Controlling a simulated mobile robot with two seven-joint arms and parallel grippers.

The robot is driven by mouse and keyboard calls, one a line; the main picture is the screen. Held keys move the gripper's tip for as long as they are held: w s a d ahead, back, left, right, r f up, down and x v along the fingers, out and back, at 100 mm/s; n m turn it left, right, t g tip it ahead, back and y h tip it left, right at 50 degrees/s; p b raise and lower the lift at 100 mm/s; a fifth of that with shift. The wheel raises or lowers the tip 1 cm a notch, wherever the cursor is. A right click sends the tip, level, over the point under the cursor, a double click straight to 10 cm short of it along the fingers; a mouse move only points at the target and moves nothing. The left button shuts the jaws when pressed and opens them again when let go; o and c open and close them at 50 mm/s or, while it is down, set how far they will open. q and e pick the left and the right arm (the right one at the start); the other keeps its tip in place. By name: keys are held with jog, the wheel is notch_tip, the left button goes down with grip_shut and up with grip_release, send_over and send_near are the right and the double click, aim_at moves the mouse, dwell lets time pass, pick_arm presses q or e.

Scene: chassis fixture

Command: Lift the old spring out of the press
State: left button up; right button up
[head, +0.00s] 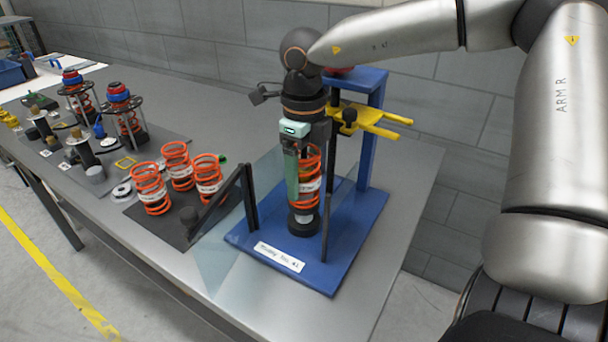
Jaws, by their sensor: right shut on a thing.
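The old spring (311,172) is an orange coil standing upright in the press, above a dark round seat on the blue base (350,232). My right gripper (300,186) comes down from above and is shut on the spring. One long greenish finger covers the coil's left side; the other finger is hidden. The spring's lower end is close to the seat, and I cannot tell whether it touches. The press has a blue upright (374,140) behind and yellow fork arms (378,124) to the right. My left gripper is out of view.
A clear guard panel (222,225) with a dark frame stands open at the press's front left. Several orange springs (208,180) stand on a dark mat to the left. Strut assemblies (125,115) and small parts lie farther left. The grey bench is bare in front.

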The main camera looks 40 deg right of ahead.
grip_shut()
jog(key=shift+r, duration=0.1)
jog(key=shift+r, duration=0.1)
notch_tip(320, 180, up, 10)
jog(key=shift+f+p, duration=0.1)
jog(key=shift+p, duration=0.25)
jog(key=shift+r+p, duration=0.35)
jog(key=shift+p, duration=0.05)
